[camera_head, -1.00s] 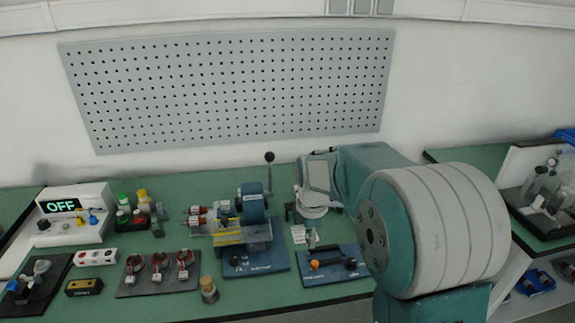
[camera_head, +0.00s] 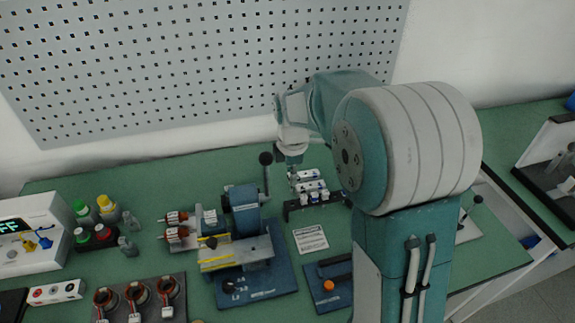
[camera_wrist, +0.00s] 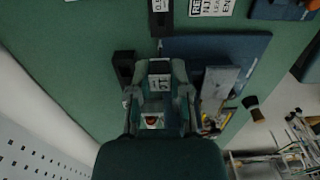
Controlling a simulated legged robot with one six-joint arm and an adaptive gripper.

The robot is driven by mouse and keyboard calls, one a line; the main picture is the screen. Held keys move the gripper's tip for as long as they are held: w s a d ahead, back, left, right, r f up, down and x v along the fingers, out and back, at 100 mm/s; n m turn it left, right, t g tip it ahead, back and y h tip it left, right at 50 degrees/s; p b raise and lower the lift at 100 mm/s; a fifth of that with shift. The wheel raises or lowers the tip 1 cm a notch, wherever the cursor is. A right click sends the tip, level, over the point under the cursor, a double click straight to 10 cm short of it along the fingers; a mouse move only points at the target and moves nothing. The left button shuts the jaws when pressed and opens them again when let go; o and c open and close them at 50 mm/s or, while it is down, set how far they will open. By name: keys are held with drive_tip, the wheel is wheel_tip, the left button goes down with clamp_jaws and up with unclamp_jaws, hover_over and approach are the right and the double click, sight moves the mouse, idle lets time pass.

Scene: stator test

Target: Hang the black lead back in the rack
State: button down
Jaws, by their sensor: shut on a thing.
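My gripper (camera_head: 289,160) is over the back of the bench, behind and to the left of the rack. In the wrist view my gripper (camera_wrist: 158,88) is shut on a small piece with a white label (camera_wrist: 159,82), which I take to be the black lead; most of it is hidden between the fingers. The rack is a low black bar (camera_head: 290,212) with several white-labelled pieces (camera_head: 310,187) along it. I cannot see a free slot clearly. The held piece is apart from the rack in the head view.
A printed card (camera_head: 311,239) lies in front of the rack. The pegboard (camera_head: 200,60) is behind. Green bench behind the machine is clear.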

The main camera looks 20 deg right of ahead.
drive_tip(key=shift+s+d+f, duration=0.1)
drive_tip(key=shift+d+f, duration=0.2)
drive_tip(key=shift+f, duration=0.25)
drive_tip(key=f, duration=0.2)
drive_tip(key=shift+a+f, duration=0.25)
drive_tip(key=shift+f, duration=0.05)
drive_tip(key=shift+f, duration=0.1)
drive_tip(key=shift+d+f, duration=0.1)
drive_tip(key=shift+f, duration=0.05)
drive_tip(key=shift+f, duration=0.65)
idle(0.6)
drive_tip(key=shift+f, duration=0.9)
drive_tip(key=shift+f, duration=0.95)
